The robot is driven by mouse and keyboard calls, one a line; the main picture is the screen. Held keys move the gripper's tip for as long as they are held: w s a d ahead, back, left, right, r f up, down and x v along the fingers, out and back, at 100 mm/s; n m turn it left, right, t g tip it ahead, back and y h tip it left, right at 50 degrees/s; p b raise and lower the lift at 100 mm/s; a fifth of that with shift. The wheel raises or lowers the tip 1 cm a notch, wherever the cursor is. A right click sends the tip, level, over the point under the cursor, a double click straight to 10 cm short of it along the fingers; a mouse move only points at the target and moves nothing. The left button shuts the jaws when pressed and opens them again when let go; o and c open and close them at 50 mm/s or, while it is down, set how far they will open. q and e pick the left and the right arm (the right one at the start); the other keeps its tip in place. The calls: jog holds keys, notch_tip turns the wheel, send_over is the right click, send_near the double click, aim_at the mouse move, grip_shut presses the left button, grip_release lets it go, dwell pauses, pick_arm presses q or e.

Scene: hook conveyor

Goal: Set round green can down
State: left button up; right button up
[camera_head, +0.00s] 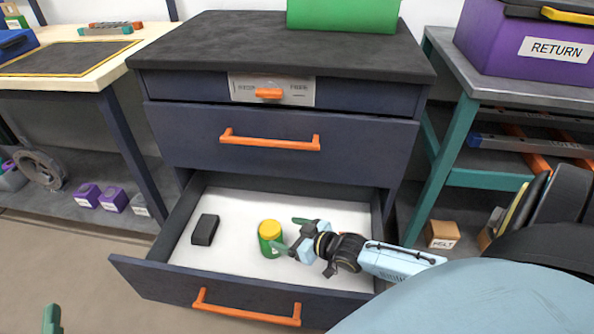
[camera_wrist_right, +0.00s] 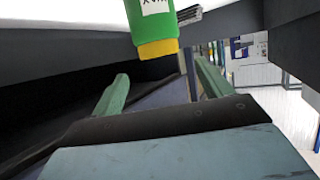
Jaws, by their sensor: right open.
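The round green can (camera_head: 269,246) with a yellow lid stands upright on the white floor of the open lower drawer (camera_head: 240,312). In the right wrist view the can (camera_wrist_right: 155,25) appears upside down, with part of its white label in sight. My right gripper (camera_head: 289,233) is inside the drawer, just right of the can, its green fingers apart. In the right wrist view the can shows beyond the open fingers (camera_wrist_right: 161,72), with nothing held between them. Only a green fingertip of my left gripper (camera_head: 52,319) shows at the bottom left.
A black block (camera_head: 204,230) lies left of the can in the drawer. The shut upper drawer (camera_head: 330,139) is above, under a dark cabinet top (camera_head: 230,45) bearing a green box (camera_head: 345,14). A teal-legged table (camera_head: 445,160) stands at right. Bare drawer floor surrounds the can.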

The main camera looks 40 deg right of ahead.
pick_arm(q)
jog(key=shift+s+a+f+g+y+p, duration=0.1)
jog(key=shift+a+f+g+y+p, duration=0.1)
jog(key=shift+f+g, duration=0.5)
jog(key=shift+s+a+f+g+y+p, duration=0.2)
jog(key=shift+f+g, duration=0.25)
jog(key=shift+f, duration=0.6)
jog(key=shift+s+a+f+g+y+p, duration=0.1)
jog(key=shift+a+f+g+y, duration=0.1)
jog(key=shift+f+g, duration=0.5)
pick_arm(e)
jog(key=shift+v, duration=1.35)
pick_arm(q)
jog(key=shift+f, duration=0.2)
